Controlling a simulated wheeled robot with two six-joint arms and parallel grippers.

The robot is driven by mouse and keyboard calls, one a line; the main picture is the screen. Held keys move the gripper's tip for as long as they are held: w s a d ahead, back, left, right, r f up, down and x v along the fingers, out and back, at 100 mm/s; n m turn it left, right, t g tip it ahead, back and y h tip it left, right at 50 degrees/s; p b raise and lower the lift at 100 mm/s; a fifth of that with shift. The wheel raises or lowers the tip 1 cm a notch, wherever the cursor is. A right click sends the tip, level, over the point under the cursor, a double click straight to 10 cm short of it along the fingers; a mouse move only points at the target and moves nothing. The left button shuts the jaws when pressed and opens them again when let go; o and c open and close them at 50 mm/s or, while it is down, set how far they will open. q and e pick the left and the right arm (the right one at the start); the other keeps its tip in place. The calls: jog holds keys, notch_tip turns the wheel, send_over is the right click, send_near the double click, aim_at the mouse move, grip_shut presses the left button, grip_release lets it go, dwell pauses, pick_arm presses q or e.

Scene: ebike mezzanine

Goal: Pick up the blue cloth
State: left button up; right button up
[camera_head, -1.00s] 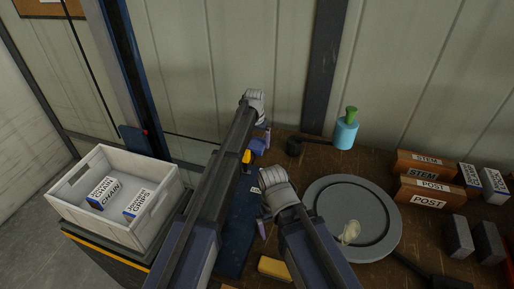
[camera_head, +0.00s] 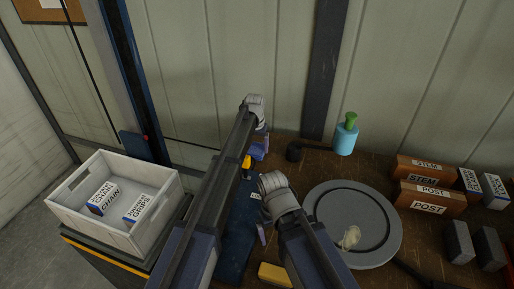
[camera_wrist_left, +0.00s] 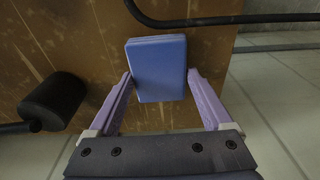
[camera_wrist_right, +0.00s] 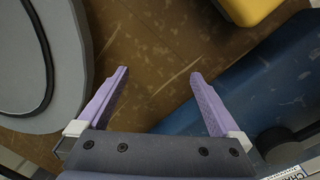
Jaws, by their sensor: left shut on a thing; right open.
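The blue cloth (camera_wrist_left: 157,70) is a folded, block-like pad in the left wrist view, lying between the two purple fingers of my left gripper (camera_wrist_left: 160,76). The fingers are shut on its sides, over the brown bench near its edge. In the head view my left gripper (camera_head: 260,150) is beside the wall end of the bench, and the cloth there is hard to tell from the fingers. My right gripper (camera_wrist_right: 160,74) is open and empty above the bench, between a grey disc and a dark blue item.
A white crate (camera_head: 67,213) with two boxes stands at left. The grey round stand (camera_head: 322,210), a teal bottle (camera_head: 345,140), orange boxes (camera_head: 428,199) and grey blocks are on the right. A dark blue item (camera_head: 237,235) and a yellow block (camera_head: 273,274) lie near my arms.

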notch_tip(320, 180, up, 10)
jog(key=p, duration=0.9)
jog(key=shift+f, duration=0.15)
